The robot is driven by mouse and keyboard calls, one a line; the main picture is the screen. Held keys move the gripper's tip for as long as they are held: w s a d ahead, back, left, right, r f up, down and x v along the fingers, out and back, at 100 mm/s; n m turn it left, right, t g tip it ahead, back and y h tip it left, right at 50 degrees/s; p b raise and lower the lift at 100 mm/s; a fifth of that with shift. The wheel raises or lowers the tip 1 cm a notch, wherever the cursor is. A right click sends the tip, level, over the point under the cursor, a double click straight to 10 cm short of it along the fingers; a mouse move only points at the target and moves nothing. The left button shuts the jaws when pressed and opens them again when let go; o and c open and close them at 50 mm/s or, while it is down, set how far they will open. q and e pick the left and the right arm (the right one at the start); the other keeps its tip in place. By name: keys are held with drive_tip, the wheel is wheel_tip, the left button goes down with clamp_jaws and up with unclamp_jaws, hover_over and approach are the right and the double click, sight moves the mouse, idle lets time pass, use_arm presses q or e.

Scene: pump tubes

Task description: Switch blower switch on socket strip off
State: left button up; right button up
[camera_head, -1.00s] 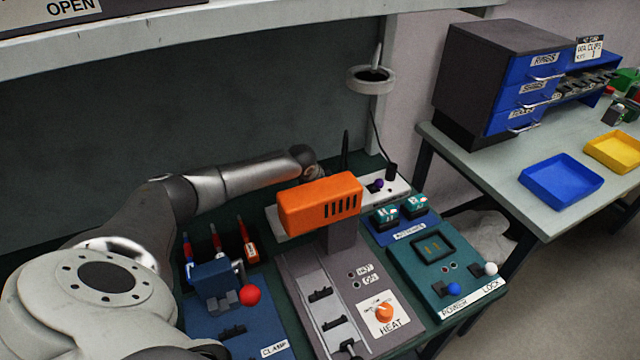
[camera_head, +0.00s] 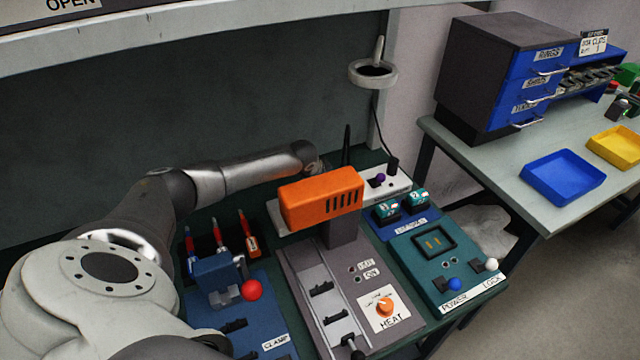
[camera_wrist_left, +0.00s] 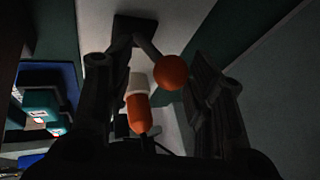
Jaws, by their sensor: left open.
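The white socket strip (camera_head: 400,184) lies behind the orange blower (camera_head: 322,197) in the head view, with a purple-knobbed switch (camera_head: 380,178) and a black plug on it. Part of the strip is hidden by the blower. My left arm reaches behind the blower, which hides its gripper. In the left wrist view my left gripper (camera_wrist_left: 152,65) is open, its dark fingers either side of an orange ball-tipped lever (camera_wrist_left: 171,72) on a black base. The ball is nearer the right finger; contact cannot be told. A white-and-orange capsule shape (camera_wrist_left: 139,105) shows below. My right gripper is not in view.
A clamp with a red ball (camera_head: 251,290), a HEAT panel (camera_head: 384,307) and a teal box (camera_head: 447,262) with blue and white knobs crowd the bench front. A ring-shaped fixture (camera_head: 373,73) stands behind. A side table holds blue (camera_head: 563,177) and yellow trays.

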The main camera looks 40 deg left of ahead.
use_arm(q)
drive_tip(key=a+v, duration=0.1)
drive_tip(key=v, duration=0.6)
drive_tip(key=shift+d, duration=0.3)
drive_tip(key=shift+r, duration=0.15)
